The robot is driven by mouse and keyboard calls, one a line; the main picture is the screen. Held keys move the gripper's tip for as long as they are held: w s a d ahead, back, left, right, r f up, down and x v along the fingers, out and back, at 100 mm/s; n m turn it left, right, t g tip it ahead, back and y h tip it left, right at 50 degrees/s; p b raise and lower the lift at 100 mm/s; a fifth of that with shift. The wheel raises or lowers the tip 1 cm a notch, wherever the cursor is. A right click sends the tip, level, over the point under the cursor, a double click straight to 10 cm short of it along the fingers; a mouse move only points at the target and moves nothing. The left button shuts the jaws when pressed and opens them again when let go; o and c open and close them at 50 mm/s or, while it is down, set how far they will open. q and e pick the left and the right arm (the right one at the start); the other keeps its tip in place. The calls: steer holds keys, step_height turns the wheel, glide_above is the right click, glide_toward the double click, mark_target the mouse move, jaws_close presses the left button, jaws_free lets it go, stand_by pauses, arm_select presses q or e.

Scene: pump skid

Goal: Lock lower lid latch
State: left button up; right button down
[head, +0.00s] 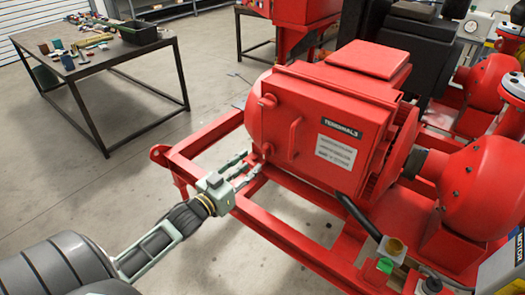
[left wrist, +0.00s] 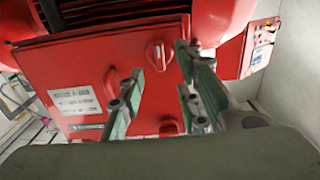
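The red terminal box (head: 325,125) has a front lid with a "TERMINALS" plate, a white label and a bar handle (head: 295,138). The lower lid latch (head: 266,150) is a small red knob at the lid's lower left edge. In the left wrist view, which is upside down, this latch (left wrist: 155,53) shows with a pale line running roughly upright. My left gripper (head: 254,163) is open and empty, its fingers pointing at the lower latch from the lower left. In the left wrist view, its fingers (left wrist: 160,68) are spread, apart from the latch. My right gripper is not in view.
The upper latch (head: 267,101) is on the same lid edge. The red skid frame (head: 290,240) runs below the box and near my left gripper. A red motor (head: 480,185) is at right. A table with parts (head: 100,65) stands at the far left; floor between is clear.

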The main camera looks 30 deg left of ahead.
mark_target(264, 154)
arm_select(q)
steer(key=w, duration=0.2)
steer(key=w+p, duration=0.1)
steer(key=w, duration=0.4)
steer(key=shift+w+d, duration=0.1)
steer(key=shift+d, duration=0.25)
steer(key=shift+c, duration=0.2)
jaws_close()
